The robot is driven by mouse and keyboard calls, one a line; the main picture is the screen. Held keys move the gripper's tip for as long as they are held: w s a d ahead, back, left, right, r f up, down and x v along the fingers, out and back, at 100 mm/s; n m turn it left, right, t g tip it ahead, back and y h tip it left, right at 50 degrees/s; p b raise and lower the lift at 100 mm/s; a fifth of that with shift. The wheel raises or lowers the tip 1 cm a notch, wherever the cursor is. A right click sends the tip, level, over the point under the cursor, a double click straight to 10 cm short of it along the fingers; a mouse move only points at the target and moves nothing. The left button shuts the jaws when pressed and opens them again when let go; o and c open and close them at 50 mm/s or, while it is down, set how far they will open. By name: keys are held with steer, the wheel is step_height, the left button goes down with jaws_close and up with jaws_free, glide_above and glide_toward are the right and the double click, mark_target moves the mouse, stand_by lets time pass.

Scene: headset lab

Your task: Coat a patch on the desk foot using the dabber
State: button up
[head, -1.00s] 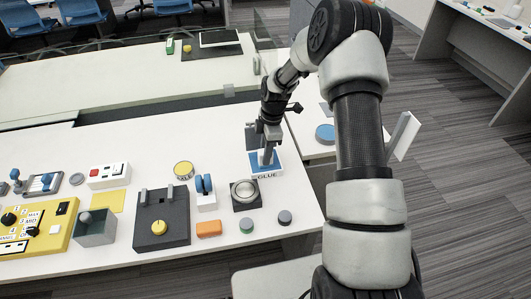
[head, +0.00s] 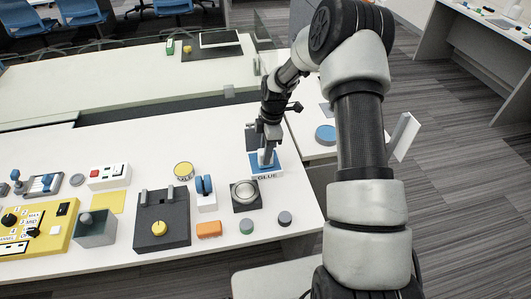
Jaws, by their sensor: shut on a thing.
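A small block labelled GLUE (head: 267,176), with a blue top and white front, stands near the right end of the white desk. My gripper (head: 268,152) points down over it. The gripper is shut on a small upright piece, which I take to be the dabber (head: 265,157). Its lower end is at or just above the block's blue top; I cannot tell whether they touch. The fingers hide much of the dabber. I cannot make out the patch on the desk foot.
A dark box with a round silver button (head: 245,194) stands just in front of the glue block. An orange block (head: 208,230), a yellow round button (head: 184,171) and control boxes lie to the left. A blue disc (head: 325,134) is on the surface to the right.

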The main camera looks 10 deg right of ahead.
steer(key=shift+r+p, duration=1.55)
steer(key=shift+r, duration=1.6)
